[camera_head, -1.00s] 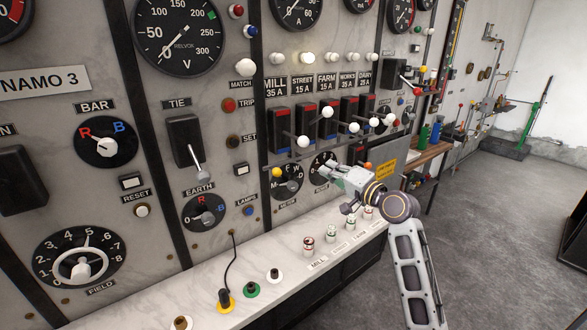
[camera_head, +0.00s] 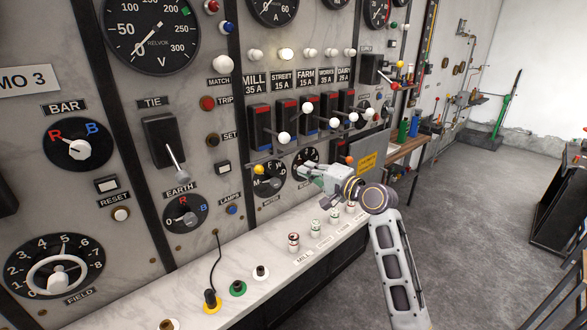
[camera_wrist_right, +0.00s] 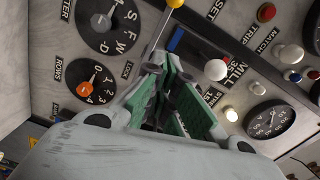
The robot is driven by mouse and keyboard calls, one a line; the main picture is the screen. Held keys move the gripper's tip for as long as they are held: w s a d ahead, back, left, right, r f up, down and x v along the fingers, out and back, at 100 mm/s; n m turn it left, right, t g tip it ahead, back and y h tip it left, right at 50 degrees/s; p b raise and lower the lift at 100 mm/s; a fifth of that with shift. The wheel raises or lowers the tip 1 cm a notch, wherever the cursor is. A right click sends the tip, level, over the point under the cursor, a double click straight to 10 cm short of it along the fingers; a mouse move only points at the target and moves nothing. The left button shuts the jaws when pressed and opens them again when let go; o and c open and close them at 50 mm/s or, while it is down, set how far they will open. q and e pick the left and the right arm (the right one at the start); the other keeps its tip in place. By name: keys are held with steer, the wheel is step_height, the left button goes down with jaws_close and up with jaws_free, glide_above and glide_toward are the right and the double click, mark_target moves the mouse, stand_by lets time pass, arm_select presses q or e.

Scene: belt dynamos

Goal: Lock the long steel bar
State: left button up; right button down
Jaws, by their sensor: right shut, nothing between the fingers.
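A thin steel bar (camera_head: 268,154) runs along the panel below the row of black feeder switches. A yellow ball (camera_head: 259,169) shows near its left end. In the right wrist view a steel rod (camera_wrist_right: 160,32) with a yellow ball (camera_wrist_right: 175,3) rises beyond the fingertips, beside a LOCK label (camera_wrist_right: 127,70). My right gripper (camera_head: 310,172) is shut and empty, in front of the panel below the bar, by the meter dials. Its green-padded fingers (camera_wrist_right: 165,72) fill the wrist view's middle; contact with the rod cannot be told. My left gripper is out of view.
White-ball switch levers (camera_head: 284,137) stick out above my right gripper. A marble ledge (camera_head: 265,290) with coloured sockets runs below. An orange knob (camera_wrist_right: 85,90) sits at the left in the wrist view. Open floor (camera_head: 470,240) lies to the right.

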steer(key=w+a+f+p, duration=0.1)
steer(key=w+a+p, duration=0.1)
steer(key=w+a, duration=0.4)
steer(key=shift+a+p, duration=0.4)
steer(key=shift+a, duration=1.45)
steer(key=shift+f, duration=0.15)
